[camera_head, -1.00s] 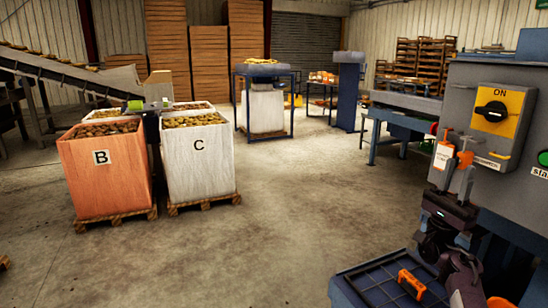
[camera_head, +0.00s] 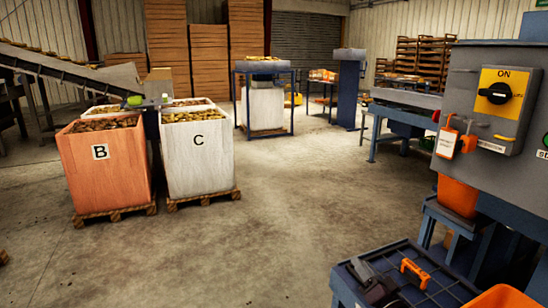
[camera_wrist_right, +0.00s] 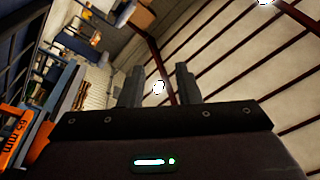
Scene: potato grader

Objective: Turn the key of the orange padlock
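The orange padlock (camera_head: 468,143) hangs on the front of the grey control box (camera_head: 525,115), under the yellow switch plate and beside a white and orange tag (camera_head: 446,143). Its key is too small to make out. My left gripper is not in view.
The dark blue tray (camera_head: 345,288) holds an orange handled piece (camera_head: 415,272) close to my right gripper. An orange bin (camera_head: 458,197) stands under the control box. Another orange container (camera_head: 500,298) is at the bottom edge. Crates B (camera_head: 88,180) and C (camera_head: 178,178) stand left; the floor between is clear.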

